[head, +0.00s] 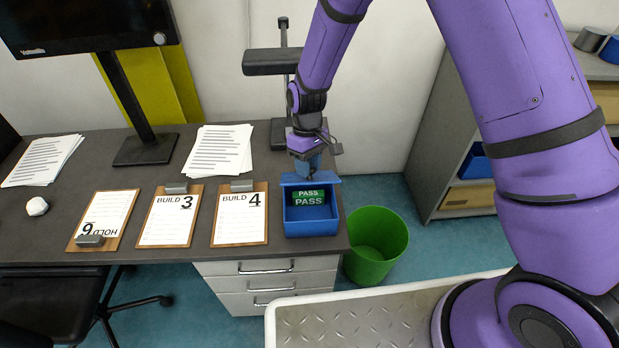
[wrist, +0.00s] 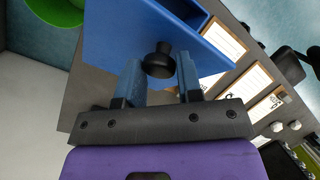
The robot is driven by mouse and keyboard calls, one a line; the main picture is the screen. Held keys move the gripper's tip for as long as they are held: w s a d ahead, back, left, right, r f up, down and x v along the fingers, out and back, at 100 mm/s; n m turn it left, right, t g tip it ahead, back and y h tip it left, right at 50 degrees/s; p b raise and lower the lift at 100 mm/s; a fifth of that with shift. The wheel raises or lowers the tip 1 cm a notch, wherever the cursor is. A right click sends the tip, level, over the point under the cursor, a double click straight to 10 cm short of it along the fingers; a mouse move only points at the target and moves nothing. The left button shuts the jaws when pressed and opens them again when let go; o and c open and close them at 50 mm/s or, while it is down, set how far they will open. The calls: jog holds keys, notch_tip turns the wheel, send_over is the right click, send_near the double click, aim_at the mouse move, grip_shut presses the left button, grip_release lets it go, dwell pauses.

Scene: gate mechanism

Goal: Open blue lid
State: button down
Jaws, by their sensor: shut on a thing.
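A blue box (head: 311,228) stands at the right end of the desk. Its blue lid (head: 325,180) is raised at the back, seen almost edge-on in the head view, and the inside shows. Green PASS labels (head: 309,198) are visible inside the box. In the wrist view the lid (wrist: 120,35) fills the upper middle, with a black knob (wrist: 158,53) on its face. My gripper (head: 308,170) is behind the box at the lid. In the wrist view my gripper (wrist: 157,76) has its blue fingers on either side of the knob, shut on it.
Clipboards (head: 240,216) lie left of the box, with paper sheets (head: 219,152) behind them. A monitor (head: 85,25) stands at the back left. A green bin (head: 375,250) is on the floor to the right, near a shelf (head: 440,165).

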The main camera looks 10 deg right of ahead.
jog(key=shift+w+d+r, duration=0.15)
jog(key=shift+w+r, duration=0.1)
jog(key=shift+w, duration=0.4)
jog(key=shift+w+d+r, duration=0.15)
jog(key=shift+w+r, duration=0.05)
jog(key=shift+w, duration=0.45)
jog(key=c, duration=0.8)
grip_release()
jog(key=shift+w+d+f, duration=0.1)
jog(key=shift+d, duration=0.05)
jog(key=shift+a+r, duration=0.2)
jog(key=shift+a, duration=0.05)
jog(key=v, duration=0.7)
jog(key=shift+r, duration=0.15)
